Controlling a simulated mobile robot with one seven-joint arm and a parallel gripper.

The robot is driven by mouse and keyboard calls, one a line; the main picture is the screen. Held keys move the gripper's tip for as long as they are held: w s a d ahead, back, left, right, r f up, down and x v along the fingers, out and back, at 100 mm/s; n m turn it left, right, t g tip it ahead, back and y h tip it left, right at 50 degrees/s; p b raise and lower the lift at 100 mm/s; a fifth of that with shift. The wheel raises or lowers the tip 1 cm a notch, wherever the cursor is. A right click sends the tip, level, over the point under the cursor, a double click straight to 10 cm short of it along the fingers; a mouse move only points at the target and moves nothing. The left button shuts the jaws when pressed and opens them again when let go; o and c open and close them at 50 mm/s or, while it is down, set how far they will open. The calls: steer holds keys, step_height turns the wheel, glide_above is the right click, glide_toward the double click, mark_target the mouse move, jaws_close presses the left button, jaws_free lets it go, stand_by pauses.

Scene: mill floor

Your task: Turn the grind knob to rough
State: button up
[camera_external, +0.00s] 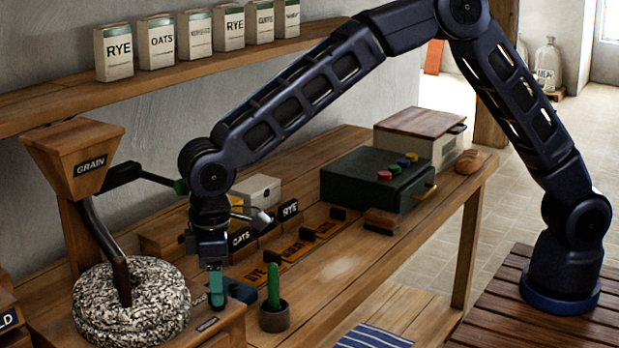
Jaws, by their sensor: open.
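The grain mill has a wooden hopper marked GRAIN (90,160) above a round speckled millstone (130,310) on a wooden base. My gripper (216,288) points down just right of the millstone, at the right edge of the base. Its teal fingers are seen nearly edge-on and overlap. I make out nothing held between them. Small dark label plates (206,324) lie on the base beside the fingers, too small to read. I cannot pick out the grind knob clearly; it may be behind or under my fingers, and its setting cannot be read.
A dark crank arm (140,176) with a green end reaches out from the mill. Behind are a white box (258,190) and labelled blocks. A green button box (375,185) stands further right.

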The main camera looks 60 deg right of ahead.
steer(key=shift+f, duration=0.8)
steer(key=c, duration=1)
